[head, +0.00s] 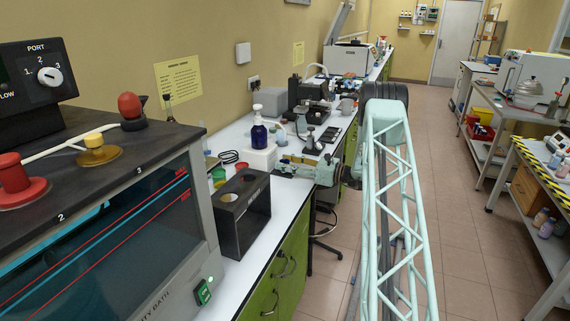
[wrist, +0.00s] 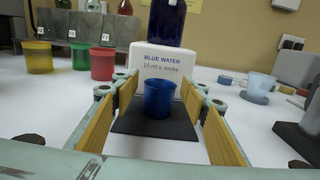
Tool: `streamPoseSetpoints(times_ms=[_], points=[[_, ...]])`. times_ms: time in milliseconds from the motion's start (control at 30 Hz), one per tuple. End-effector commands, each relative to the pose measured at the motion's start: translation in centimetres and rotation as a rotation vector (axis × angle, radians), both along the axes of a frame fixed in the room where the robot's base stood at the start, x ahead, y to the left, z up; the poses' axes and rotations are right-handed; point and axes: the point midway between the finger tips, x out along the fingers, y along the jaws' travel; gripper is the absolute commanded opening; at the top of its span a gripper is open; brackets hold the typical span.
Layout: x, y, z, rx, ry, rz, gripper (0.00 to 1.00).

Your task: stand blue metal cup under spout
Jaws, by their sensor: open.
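The blue metal cup (wrist: 159,98) stands upright on a dark mat (wrist: 128,122) in the wrist view, in front of a white block labelled "BLUE WATER" (wrist: 163,65). A dark blue bottle (wrist: 167,22) stands on that block; its top is cut off there. In the head view the bottle (head: 259,134) carries a white pump head with the spout (head: 257,108). My gripper (wrist: 159,88) is open, its yellow pads on either side of the cup with gaps visible. In the head view my gripper (head: 284,166) is beside the white block (head: 262,159); I cannot make out the cup there.
Red (wrist: 103,64), yellow (wrist: 38,58) and green cups stand left in the wrist view. A pale blue cup (wrist: 260,84) is at right.

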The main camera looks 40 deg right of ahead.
Motion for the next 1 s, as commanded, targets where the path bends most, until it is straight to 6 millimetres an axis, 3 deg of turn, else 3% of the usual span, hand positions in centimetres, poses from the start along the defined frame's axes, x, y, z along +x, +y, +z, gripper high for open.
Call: streamPoseSetpoints(times_ms=[467, 1000], points=[[-1.2, -0.7, 0.0, 0.0, 0.0, -0.001, 0.4], [-7.6, -3.9, 0.0, 0.0, 0.0, -0.001, 0.4]])
